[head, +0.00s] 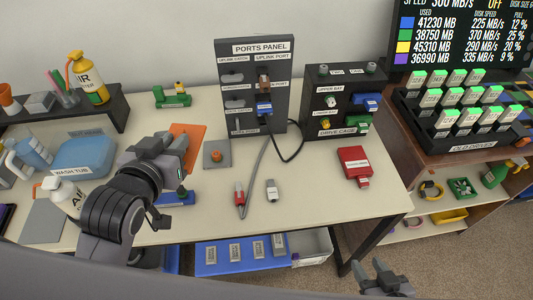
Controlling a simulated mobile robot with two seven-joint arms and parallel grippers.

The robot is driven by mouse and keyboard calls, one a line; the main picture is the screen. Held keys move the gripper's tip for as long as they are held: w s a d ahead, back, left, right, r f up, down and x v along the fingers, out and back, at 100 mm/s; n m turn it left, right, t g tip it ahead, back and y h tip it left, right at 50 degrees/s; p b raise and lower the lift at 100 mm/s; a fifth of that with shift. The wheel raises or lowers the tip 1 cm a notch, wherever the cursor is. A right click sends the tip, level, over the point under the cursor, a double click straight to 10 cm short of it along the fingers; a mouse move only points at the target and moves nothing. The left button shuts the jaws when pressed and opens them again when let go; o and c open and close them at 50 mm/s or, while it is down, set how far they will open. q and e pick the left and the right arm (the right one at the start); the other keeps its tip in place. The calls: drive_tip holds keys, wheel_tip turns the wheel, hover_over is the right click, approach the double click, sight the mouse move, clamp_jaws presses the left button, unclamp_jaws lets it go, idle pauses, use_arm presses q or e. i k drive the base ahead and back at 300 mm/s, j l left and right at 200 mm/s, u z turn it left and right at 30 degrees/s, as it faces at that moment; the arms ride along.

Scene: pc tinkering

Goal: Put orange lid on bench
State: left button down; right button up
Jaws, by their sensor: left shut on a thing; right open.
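The orange lid (190,133) is a flat orange panel that shows just beyond my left gripper (174,151), over the light bench (330,205). The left gripper is shut on it, though the jaws hide the lid's near part and the grip itself. I cannot tell whether the lid touches the bench top. My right gripper (384,278) is low at the bottom right, in front of the bench, open and empty.
A grey square plate with an orange knob (216,154) lies right of the lid. A blue part (178,198), a red-tipped cable (239,200) and a red box (355,163) are on the bench. The ports panel (251,90) stands behind. The front right is clear.

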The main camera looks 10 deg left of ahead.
sight(309, 185)
drive_tip(key=k+l, duration=0.1)
drive_tip(key=l, duration=1.75)
